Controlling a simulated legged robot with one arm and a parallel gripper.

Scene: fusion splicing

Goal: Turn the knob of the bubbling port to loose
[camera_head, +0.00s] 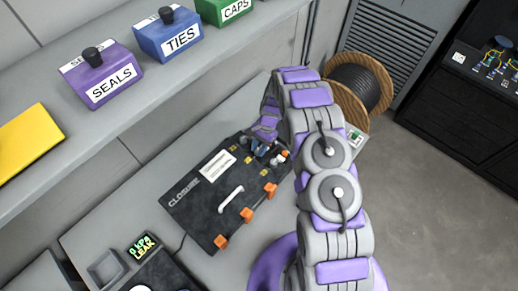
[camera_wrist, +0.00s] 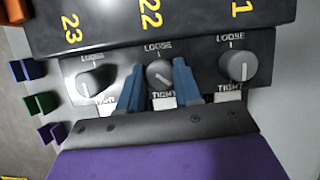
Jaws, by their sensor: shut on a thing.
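The black closure case (camera_head: 195,200) lies on the bench in the head view, with a white handle and orange latches. The wrist view shows its end panel with grey knobs, marked LOOSE above and TIGHT below. The middle knob (camera_wrist: 160,74), under number 22, sits between the blue fingers of my gripper (camera_wrist: 158,68), which is shut on it. Its pointer looks slanted, between the two marks. The left knob (camera_wrist: 90,82) is under 23. The right knob (camera_wrist: 238,66) is under a partly cut-off number. No bubbles can be made out. My gripper is small in the head view (camera_head: 262,148).
A display (camera_head: 144,246) reads 0 kPa LEAK at the case's lower left. Purple SEALS (camera_head: 102,75), blue TIES (camera_head: 167,34) and green CAPS (camera_head: 228,10) boxes stand on a shelf above. A cable reel (camera_head: 355,85) stands beyond my arm. Blue and green clips (camera_wrist: 38,104) show left of the panel.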

